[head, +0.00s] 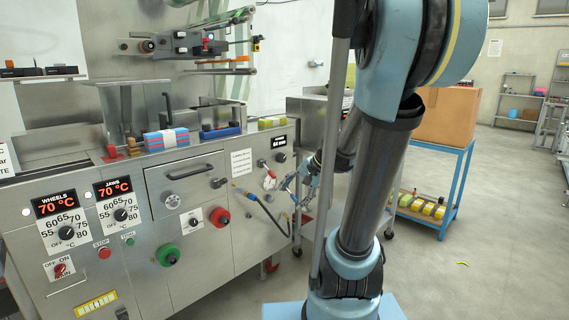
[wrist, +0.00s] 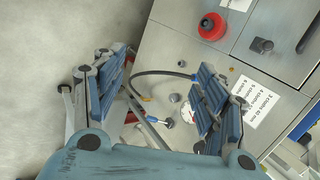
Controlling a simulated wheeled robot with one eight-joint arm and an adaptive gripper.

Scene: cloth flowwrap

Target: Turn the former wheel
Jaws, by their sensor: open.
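A dark knob (head: 281,157) is under a small black display (head: 279,142) at the panel's right. No wheel's label can be read clearly as the former's. My gripper (head: 294,182) is open and empty, beside the right end of the panel, near a dial with a red lever (head: 270,180). In the wrist view my gripper (wrist: 165,70) has its two fingers wide apart.
A drawer handle (head: 190,172) sticks out further left. A blue cart (head: 440,190) with a cardboard box stands right.

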